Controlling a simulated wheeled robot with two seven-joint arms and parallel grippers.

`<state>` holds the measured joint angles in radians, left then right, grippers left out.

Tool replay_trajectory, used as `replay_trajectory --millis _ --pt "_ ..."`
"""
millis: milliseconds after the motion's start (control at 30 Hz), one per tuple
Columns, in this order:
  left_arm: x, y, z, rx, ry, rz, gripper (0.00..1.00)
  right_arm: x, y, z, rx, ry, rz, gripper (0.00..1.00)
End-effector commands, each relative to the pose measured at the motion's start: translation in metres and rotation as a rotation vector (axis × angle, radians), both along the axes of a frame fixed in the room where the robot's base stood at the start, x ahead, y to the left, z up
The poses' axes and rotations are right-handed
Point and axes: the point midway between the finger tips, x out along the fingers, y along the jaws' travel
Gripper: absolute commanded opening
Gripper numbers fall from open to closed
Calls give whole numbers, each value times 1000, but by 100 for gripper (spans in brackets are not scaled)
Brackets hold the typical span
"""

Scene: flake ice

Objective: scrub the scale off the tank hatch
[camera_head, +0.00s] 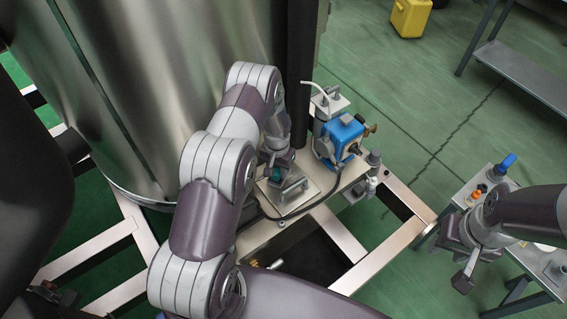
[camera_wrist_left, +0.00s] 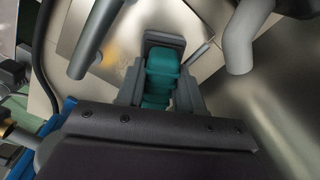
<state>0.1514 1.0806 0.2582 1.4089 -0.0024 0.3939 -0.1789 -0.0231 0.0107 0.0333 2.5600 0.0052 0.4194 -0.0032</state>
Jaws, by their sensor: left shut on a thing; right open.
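My left gripper (camera_head: 277,168) is shut on a teal scrubber (camera_wrist_left: 162,78), seen end-on between the fingers in the left wrist view. In the head view only a bit of teal shows, low over a pale square plate with a bar handle (camera_head: 288,188), which looks like the hatch. In the left wrist view a pale metal surface (camera_wrist_left: 118,62) with a brownish-orange patch lies just beyond the scrubber. I cannot tell whether the scrubber touches it. My right gripper (camera_head: 462,258) is open and empty, at the right beside a bench.
A large steel tank (camera_head: 160,80) fills the upper left. A blue pump (camera_head: 342,135) stands close right of my left gripper. A metal frame (camera_head: 385,245) surrounds the plate. A bench (camera_head: 465,195) with small fittings is at right, a yellow container (camera_head: 410,18) at the back.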

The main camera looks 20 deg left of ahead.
Motion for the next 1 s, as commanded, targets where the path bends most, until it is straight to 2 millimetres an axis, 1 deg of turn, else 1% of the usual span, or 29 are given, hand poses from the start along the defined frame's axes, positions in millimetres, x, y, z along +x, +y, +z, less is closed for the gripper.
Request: replay_trajectory --millis 100,300,633,767,1000 --pt "-10 6 2 -1 3 1 12 0 0 8 0 0 0 43" --pt "-23 14 1 0 2 1 12 0 0 13 0 0 0 43" --pt "-26 15 0 0 0 0 12 0 0 13 0 0 0 43" --pt "-27 13 0 0 1 -1 12 0 0 15 0 0 0 43" --pt "-36 -3 1 -1 4 -2 12 0 0 22 0 0 0 43"
